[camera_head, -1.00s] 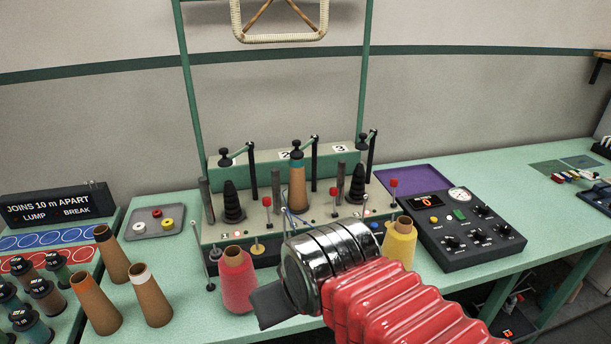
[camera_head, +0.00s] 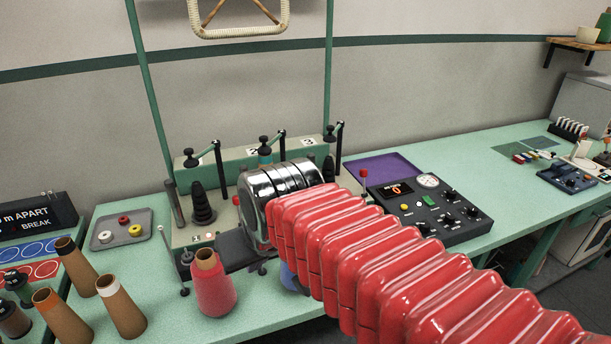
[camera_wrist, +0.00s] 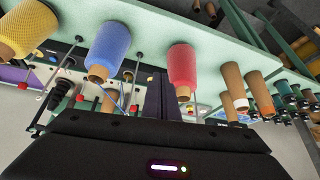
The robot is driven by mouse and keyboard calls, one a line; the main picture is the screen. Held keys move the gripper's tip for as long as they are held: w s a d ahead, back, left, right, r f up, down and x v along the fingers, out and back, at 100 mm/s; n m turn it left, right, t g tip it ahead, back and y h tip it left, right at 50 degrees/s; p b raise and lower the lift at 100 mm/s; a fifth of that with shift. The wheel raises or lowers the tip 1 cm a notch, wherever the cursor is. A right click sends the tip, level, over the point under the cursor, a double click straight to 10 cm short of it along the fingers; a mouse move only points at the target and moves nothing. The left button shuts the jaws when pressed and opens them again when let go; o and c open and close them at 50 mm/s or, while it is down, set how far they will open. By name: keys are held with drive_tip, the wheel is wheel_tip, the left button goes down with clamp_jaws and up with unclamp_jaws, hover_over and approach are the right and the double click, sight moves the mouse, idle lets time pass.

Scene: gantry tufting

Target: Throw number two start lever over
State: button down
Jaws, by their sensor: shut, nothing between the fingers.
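The tufting machine (camera_head: 183,238) stands on the green bench, with number plates 2 (camera_head: 253,151) and 3 (camera_head: 309,141) on its back rail. A red-knobbed lever (camera_head: 236,200) shows just left of my metal wrist, and another (camera_head: 363,173) stands at the machine's right end. My arm covers the middle of the machine, so I cannot tell where the number two lever stands in the head view. My gripper (camera_wrist: 162,97) is shut and empty, its dark fingers pointing among the machine's front parts, between the blue cone (camera_wrist: 110,45) and the red cone (camera_wrist: 182,65).
The red cone (camera_head: 212,285) stands close in front of the machine. Brown tubes (camera_head: 120,305) stand at the left, near a grey tray (camera_head: 120,230). A black control box (camera_head: 430,210) and a purple tray (camera_head: 383,168) are to the right. A yellow cone (camera_wrist: 28,30) shows in the wrist view.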

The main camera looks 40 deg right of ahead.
drive_tip(key=w+d+m+h, duration=0.1)
drive_tip(key=w+d+m, duration=0.1)
drive_tip(key=w+d, duration=0.8)
drive_tip(key=w+d+m+h, duration=0.1)
drive_tip(key=w+d+m, duration=0.1)
drive_tip(key=w+d, duration=0.9)
drive_tip(key=d+r, duration=0.1)
drive_tip(key=d, duration=0.5)
drive_tip(key=shift+w+d+t, duration=0.15)
drive_tip(key=shift+d+t, duration=0.1)
drive_tip(key=shift+t, duration=0.15)
drive_tip(key=shift+f, duration=0.15)
drive_tip(key=x, duration=0.9)
drive_tip(key=shift+w+f, duration=0.25)
drive_tip(key=shift+f, duration=0.05)
